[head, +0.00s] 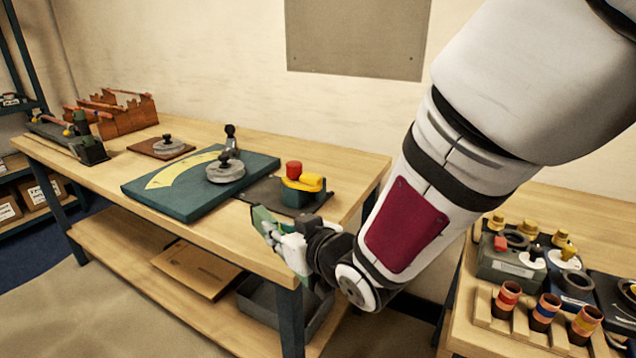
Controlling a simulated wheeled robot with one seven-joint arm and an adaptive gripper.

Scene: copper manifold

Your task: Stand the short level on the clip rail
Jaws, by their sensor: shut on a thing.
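My gripper (272,230) is at the front right corner of the left workbench, seen from behind and partly hidden by its own wrist. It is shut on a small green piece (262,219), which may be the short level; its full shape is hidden. I cannot pick out the clip rail with certainty. A long dark rail-like tool (58,136) with red and yellow parts lies at the bench's far left end, beside an orange-brown notched rack (128,117).
A red and yellow block (303,186) stands near the gripper. The right bench (465,335) holds several fittings and banded cylinders. A grey bin (312,318) is below.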

